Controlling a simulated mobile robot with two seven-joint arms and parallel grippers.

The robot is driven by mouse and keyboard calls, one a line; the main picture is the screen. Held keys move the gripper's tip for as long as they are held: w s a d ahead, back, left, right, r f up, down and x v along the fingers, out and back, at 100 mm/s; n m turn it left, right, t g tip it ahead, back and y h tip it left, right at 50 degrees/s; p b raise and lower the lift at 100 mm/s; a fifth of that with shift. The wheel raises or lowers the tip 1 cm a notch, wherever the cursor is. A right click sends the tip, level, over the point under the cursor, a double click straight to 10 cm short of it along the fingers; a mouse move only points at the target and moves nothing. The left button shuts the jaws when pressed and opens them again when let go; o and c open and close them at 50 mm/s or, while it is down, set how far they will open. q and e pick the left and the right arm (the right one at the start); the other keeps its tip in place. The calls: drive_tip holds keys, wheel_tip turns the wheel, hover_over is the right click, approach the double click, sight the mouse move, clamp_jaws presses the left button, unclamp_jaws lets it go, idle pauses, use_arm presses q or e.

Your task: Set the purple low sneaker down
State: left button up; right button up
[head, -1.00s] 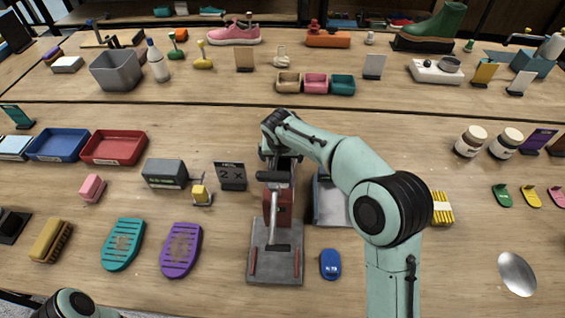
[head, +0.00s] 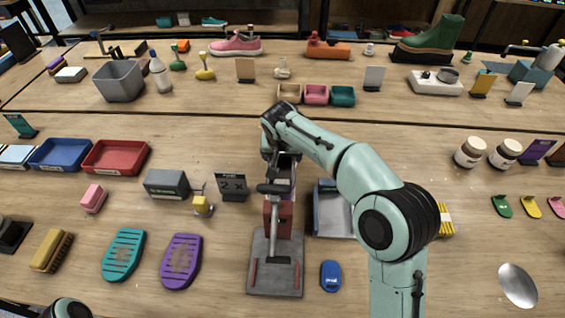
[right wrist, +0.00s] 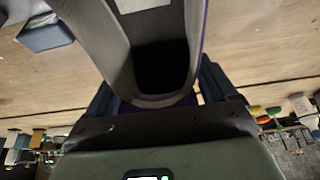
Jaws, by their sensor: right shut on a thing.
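My right gripper (head: 280,168) is over the middle of the near table, above the stand with the grey base plate (head: 262,283). It is shut on the purple low sneaker, which shows close up in the right wrist view (right wrist: 120,45) with a grey lining, a dark opening and purple edges. The dark blue fingers (right wrist: 158,92) lie on both sides of its near end. My left gripper is out of view.
A purple ridged pad (head: 181,262) and a teal one (head: 123,255) lie left of the stand. A blue brush-like item (head: 330,276) lies to its right. A "2 x" sign (head: 232,185) stands left of the gripper.

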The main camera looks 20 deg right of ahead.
wheel_tip(320, 180, up, 13)
drive_tip(key=p, duration=0.2)
drive_tip(key=shift+f+p, duration=0.1)
drive_tip(key=shift+p, duration=0.25)
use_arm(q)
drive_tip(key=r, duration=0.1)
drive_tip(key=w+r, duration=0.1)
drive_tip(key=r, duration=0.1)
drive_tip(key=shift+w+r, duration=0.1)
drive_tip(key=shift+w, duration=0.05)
